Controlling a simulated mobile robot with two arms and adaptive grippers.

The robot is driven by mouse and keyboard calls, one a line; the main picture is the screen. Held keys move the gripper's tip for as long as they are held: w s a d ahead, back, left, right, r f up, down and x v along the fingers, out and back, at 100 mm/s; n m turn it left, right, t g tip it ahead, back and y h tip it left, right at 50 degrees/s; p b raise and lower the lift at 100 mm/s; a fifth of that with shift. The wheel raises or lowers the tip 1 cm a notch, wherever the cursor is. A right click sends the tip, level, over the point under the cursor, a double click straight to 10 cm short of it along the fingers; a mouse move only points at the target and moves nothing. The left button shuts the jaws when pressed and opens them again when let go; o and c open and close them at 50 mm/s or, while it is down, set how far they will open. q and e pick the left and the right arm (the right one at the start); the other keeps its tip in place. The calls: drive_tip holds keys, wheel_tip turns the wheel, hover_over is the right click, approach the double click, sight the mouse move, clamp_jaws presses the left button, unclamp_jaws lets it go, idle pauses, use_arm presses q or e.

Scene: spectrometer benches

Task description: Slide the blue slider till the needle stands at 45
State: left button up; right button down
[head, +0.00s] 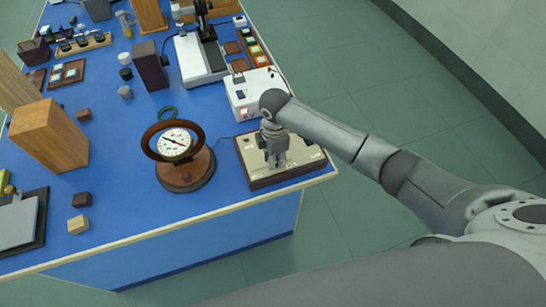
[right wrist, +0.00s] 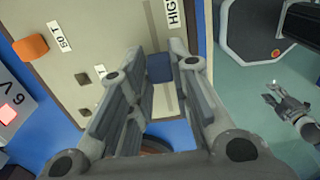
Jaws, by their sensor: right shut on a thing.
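A beige control panel (head: 302,163) with a dark wooden edge lies at the right front corner of the blue bench. My right gripper (head: 277,162) reaches down onto it. In the right wrist view, its fingers (right wrist: 155,75) are shut on the blue slider (right wrist: 160,68), which shows between the fingertips beside a slot in the panel. The round dial gauge (head: 175,145) stands left of the panel on a wooden base. Its dark needle lies aslant, but the figures are too small to read. A grey gripper (right wrist: 282,102), seemingly my left, shows small over the floor in the right wrist view.
An orange knob (right wrist: 31,48) sits on the panel near a "50 T" label. A white box (head: 252,95) with a red light stands behind the panel. Wooden blocks (head: 50,137) stand at the left. The bench's front edge runs close before the gauge.

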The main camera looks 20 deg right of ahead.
drive_tip(key=c, duration=1.3)
unclamp_jaws()
drive_tip(key=shift+a, duration=0.1)
wheel_tip(320, 180, up, 12)
drive_tip(key=shift+r, duration=0.1)
